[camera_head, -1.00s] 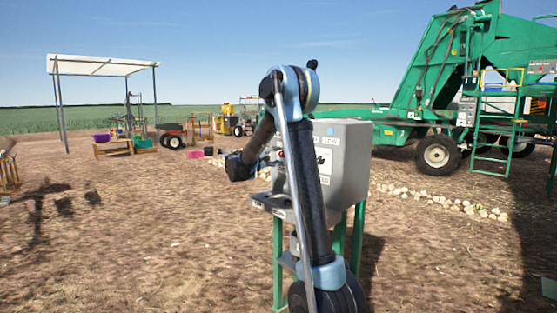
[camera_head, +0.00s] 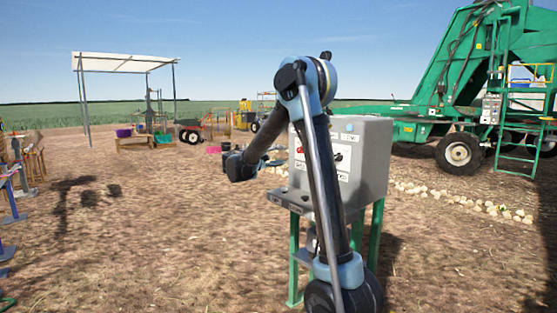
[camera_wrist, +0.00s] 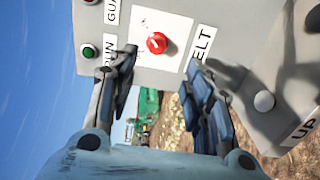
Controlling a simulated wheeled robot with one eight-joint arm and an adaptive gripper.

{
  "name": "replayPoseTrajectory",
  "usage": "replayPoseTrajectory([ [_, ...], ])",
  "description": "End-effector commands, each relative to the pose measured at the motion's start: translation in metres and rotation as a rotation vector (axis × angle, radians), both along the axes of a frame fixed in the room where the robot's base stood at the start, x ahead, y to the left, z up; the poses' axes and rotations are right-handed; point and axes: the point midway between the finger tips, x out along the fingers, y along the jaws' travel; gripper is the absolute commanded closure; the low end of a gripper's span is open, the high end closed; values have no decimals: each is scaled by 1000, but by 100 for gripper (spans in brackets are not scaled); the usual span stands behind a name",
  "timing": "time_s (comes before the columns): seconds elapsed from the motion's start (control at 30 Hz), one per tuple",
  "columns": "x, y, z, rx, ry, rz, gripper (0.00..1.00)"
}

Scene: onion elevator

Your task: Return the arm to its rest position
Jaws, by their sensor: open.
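My arm (camera_head: 325,190) stands upright in the middle of the head view, folded over at the top, with its forearm reaching down and left. A grey control box (camera_head: 372,165) on green legs stands just behind it. My gripper's end is not clear in the head view. In the wrist view my gripper (camera_wrist: 160,62) is open, with its two fingers apart and nothing between them. I cannot tell whether a finger touches the panel.
A green machine (camera_head: 455,75) with wheels and steps stands at the right. A line of pale onions (camera_head: 470,200) lies on the ground behind the box. A white canopy (camera_head: 123,63) stands far left. Blue stands (camera_head: 12,205) are at the left edge. Bare ground lies left of my arm.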

Motion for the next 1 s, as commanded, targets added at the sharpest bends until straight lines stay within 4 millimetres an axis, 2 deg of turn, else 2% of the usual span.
replayPoseTrajectory([
  [0.17,-9,-14,-1,31,17,-12,54],
  [0.37,-46,-58,-8,151,80,-49,54],
  [0.5,-80,-89,-19,254,127,-79,54],
  [0.7,-133,-123,-38,401,187,-121,54],
  [1.0,-219,-155,-74,630,260,-177,54],
])
